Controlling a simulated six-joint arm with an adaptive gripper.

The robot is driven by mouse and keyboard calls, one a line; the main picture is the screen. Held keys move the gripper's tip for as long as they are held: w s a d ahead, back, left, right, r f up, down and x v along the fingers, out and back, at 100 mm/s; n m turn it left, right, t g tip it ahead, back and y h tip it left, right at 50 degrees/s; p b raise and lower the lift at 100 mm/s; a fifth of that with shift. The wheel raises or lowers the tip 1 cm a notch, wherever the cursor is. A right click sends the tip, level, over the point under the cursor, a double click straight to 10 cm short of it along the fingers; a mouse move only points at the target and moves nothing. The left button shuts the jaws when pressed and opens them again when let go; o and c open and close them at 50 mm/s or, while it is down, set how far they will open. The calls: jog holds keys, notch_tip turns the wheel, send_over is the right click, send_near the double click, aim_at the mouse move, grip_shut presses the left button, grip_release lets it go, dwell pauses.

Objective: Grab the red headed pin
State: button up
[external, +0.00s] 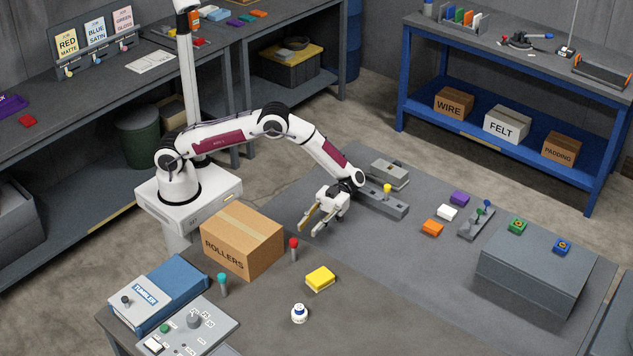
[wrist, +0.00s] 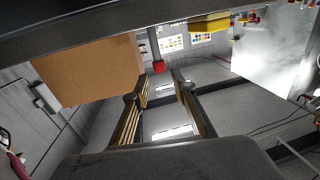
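The red headed pin (external: 293,244) stands upright on the grey table, just right of the cardboard box. It also shows in the wrist view (wrist: 158,66), where its red head hangs down from the top, since that view is turned over. My gripper (external: 309,224) is open and empty. It is above and behind the pin, slightly to its right, and apart from it. In the wrist view the red head appears beyond and between the two fingertips (wrist: 157,87).
The ROLLERS box (external: 242,240) stands close to the pin's left. A grey fixture with a yellow peg (external: 387,189) lies behind my gripper.

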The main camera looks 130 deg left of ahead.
aim_at(294, 251)
jog(key=shift+w+d, duration=0.2)
jog(key=shift+d, duration=1.1)
jog(key=shift+d, duration=0.1)
jog(key=shift+w+d+f, duration=0.1)
jog(key=shift+w+d, duration=0.05)
jog(key=shift+d, duration=1.1)
jog(key=shift+w+d+f, duration=0.1)
jog(key=shift+d, duration=1.15)
grip_shut()
